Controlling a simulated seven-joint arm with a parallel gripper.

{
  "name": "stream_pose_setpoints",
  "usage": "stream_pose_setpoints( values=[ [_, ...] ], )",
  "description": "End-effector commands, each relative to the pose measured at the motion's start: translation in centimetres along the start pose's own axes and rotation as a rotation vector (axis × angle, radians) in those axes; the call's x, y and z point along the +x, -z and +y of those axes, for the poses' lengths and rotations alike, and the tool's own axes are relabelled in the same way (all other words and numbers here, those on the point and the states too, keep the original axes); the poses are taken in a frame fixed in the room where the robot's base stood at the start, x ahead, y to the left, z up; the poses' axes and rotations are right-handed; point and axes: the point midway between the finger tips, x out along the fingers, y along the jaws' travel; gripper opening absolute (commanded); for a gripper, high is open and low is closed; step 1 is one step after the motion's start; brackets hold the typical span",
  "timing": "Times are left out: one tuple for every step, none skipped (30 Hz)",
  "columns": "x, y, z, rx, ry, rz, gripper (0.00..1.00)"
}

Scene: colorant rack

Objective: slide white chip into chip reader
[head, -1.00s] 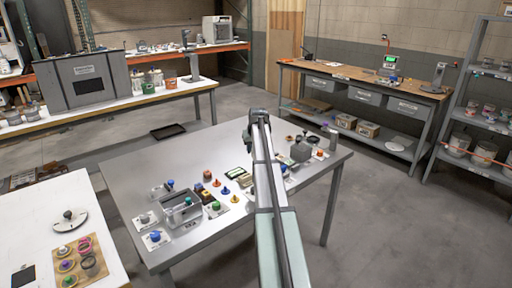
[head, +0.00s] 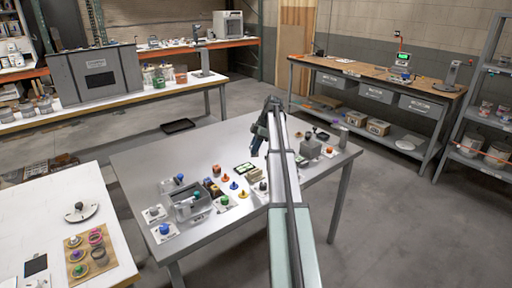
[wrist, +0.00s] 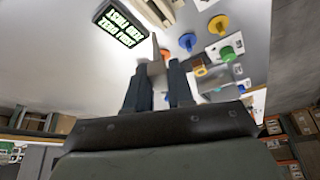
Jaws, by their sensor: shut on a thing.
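My gripper (head: 256,150) hangs over the metal table, to the left of my arm in the head view. In the wrist view its two dark fingers (wrist: 158,75) are shut on a thin pale piece, which looks like the white chip (wrist: 156,52), seen nearly edge-on. The chip cannot be made out in the head view. A black display with green text (wrist: 121,22) lies beyond the fingertips to the left in the wrist view. It also shows on the table in the head view (head: 245,169). I cannot tell which part is the chip reader's slot.
On the metal table (head: 150,160) stand a grey open box (head: 188,209), a blue knob (head: 164,229), a green knob (head: 224,200) and several coloured pegs. A grey device (head: 310,147) stands right of my arm.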

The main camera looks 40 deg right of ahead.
Motion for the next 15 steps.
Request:
stream_pose_setpoints(
  values=[
    [-0.05,0.04,0.15,-0.065,0.028,0.0,0.0],
    [-0.06,0.05,0.05,-0.104,0.045,0.0,0.0],
    [-0.07,0.05,-0.04,-0.155,0.065,0.0,0.0],
    [-0.08,0.05,-0.11,-0.189,0.08,-0.001,0.0],
    [-0.08,0.05,-0.15,-0.222,0.093,-0.001,0.0],
    [-0.09,0.06,-0.24,-0.263,0.111,-0.001,0.0],
    [-0.09,0.06,-0.26,-0.29,0.121,-0.001,0.0],
    [-0.09,0.06,-0.29,-0.314,0.131,0.0,0.0],
    [-0.09,0.06,-0.32,-0.344,0.144,0.0,0.0],
    [-0.09,0.05,-0.33,-0.363,0.151,0.0,0.0],
    [-0.09,0.04,-0.35,-0.38,0.157,-0.001,0.0],
    [-0.09,0.03,-0.37,-0.397,0.165,-0.001,0.0],
    [-0.08,0.02,-0.4,-0.408,0.169,-0.001,0.0],
    [-0.08,0.02,-0.42,-0.417,0.173,-0.001,0.0],
    [-0.08,0.02,-0.44,-0.425,0.177,-0.001,0.0]
  ],
)
